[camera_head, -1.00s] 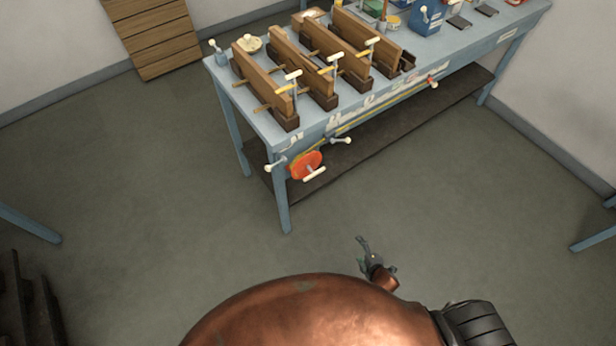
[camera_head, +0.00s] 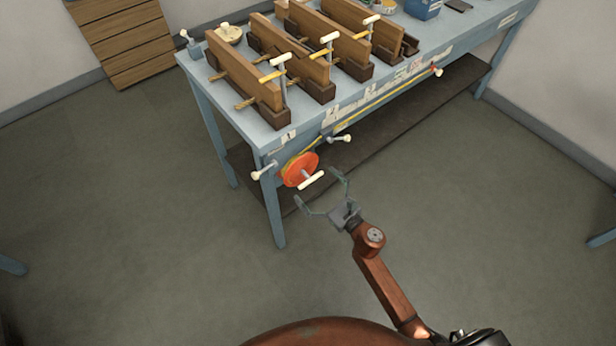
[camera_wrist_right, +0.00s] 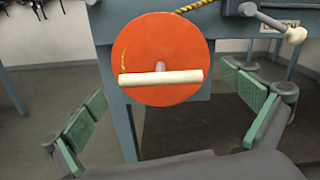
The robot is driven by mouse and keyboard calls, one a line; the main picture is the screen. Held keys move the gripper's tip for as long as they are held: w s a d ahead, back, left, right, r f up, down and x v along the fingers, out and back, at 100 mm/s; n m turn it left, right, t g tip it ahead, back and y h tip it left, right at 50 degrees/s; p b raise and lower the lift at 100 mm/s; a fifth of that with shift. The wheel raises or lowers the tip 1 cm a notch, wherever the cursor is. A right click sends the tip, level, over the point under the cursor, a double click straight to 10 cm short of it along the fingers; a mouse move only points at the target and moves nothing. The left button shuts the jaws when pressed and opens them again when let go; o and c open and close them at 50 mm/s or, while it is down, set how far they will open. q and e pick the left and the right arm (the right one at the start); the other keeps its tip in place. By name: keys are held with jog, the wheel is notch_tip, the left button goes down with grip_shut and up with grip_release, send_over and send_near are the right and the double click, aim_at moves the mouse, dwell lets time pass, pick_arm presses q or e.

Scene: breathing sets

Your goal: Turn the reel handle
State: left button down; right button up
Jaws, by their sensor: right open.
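The orange reel (camera_head: 296,172) is mounted on the front of the blue workbench near its left leg. Its white bar handle (camera_head: 311,180) sticks out toward me. In the right wrist view the reel (camera_wrist_right: 170,40) faces me as a round disc, with the handle (camera_wrist_right: 161,77) lying nearly level across it. A yellow rope (camera_wrist_right: 196,6) runs off the reel. My right gripper (camera_head: 322,191) is open just in front of the handle. In the right wrist view its green-padded fingers (camera_wrist_right: 160,125) stand wide apart, either side of and below the handle, not touching it. My left gripper is not in view.
White-knobbed levers stand beside the reel, one at left (camera_head: 258,174) and one at right (camera_head: 340,139). The blue workbench (camera_head: 237,107) carries several wooden clamped bellows-like pieces (camera_head: 245,75). A dark lower shelf (camera_head: 400,121) runs beneath. The floor in front is clear.

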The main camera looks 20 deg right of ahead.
aim_at(308, 176)
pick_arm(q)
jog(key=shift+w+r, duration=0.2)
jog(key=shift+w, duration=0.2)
pick_arm(e)
jog(key=shift+x, duration=1.85)
jog(key=shift+f, duration=0.1)
jog(key=shift+c, duration=0.6)
jog(key=c, duration=1.1)
jog(key=shift+o, duration=0.2)
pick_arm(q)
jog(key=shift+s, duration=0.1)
pick_arm(e)
jog(key=shift+m, duration=0.4)
